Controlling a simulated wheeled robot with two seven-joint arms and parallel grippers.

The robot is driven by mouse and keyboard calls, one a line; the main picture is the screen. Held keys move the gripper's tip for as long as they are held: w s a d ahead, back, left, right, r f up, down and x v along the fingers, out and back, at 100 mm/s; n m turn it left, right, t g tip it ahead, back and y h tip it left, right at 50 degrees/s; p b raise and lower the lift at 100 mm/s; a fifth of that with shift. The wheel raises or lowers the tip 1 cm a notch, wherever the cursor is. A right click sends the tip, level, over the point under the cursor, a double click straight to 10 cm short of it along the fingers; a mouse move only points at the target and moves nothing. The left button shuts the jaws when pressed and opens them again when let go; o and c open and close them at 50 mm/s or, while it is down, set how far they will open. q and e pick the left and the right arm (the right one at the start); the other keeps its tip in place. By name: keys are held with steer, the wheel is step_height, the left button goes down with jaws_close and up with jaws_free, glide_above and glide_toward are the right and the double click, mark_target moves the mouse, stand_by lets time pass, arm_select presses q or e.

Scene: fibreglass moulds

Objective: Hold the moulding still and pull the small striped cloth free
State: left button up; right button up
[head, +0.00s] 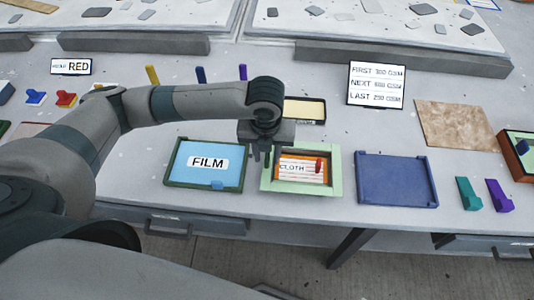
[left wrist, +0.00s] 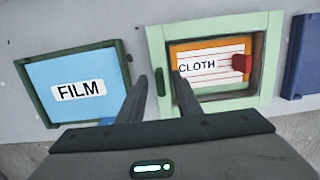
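The moulding is a pale green square frame (head: 336,168), flat on the table, and it also shows in the left wrist view (left wrist: 273,62). Inside it lies an orange-edged panel with a white striped cloth (head: 300,177) marked CLOTH, seen too in the left wrist view (left wrist: 222,74). A red tab (head: 319,165) stands at the cloth's right side. My left gripper (head: 262,157) is over the moulding's left rim. In the left wrist view its fingers (left wrist: 162,85) are apart, with the rim and a dark green tab between them. I cannot tell whether they touch it. My right gripper is out of view.
A dark green tray marked FILM (head: 206,162) lies close on the left, with a blue tray (head: 397,179) on the right. A black-edged tan tray (head: 306,111) is behind my gripper. Teal (head: 469,194) and purple (head: 499,196) blocks stand farther right. A sign (head: 376,85) stands behind.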

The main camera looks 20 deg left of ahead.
arm_select(q)
steer(key=shift+f, duration=0.4)
jaws_close()
stand_by(0.8)
